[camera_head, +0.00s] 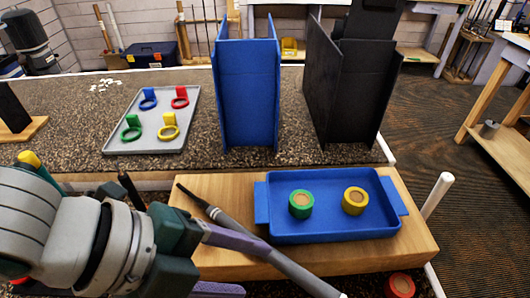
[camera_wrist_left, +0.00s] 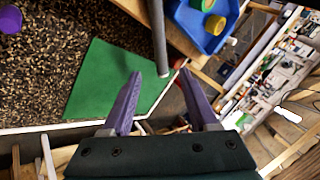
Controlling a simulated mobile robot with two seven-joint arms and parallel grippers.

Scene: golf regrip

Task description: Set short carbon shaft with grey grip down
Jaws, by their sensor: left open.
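The short carbon shaft (camera_head: 196,197) lies diagonally at the front of the wooden block, its dark thin end up on the block. Its grey grip (camera_head: 300,275) runs toward the lower right, past the block's front edge. In the left wrist view the grey grip (camera_wrist_left: 158,38) ends just beyond my fingertips, over a green mat. My left gripper (camera_head: 257,268) is open beside the shaft, its purple fingers spread with nothing between them in the left wrist view (camera_wrist_left: 164,82). One finger partly overlaps the shaft in the head view. My right gripper is not in view.
The wooden block (camera_head: 222,262) bears a blue tray (camera_head: 335,236) with a green ring (camera_head: 301,204) and a yellow ring (camera_head: 355,201). Behind stand a grey tray (camera_head: 150,140) of coloured rings, a blue holder (camera_head: 247,95) and a black holder (camera_head: 345,95). A white rod (camera_head: 437,195) rises at right.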

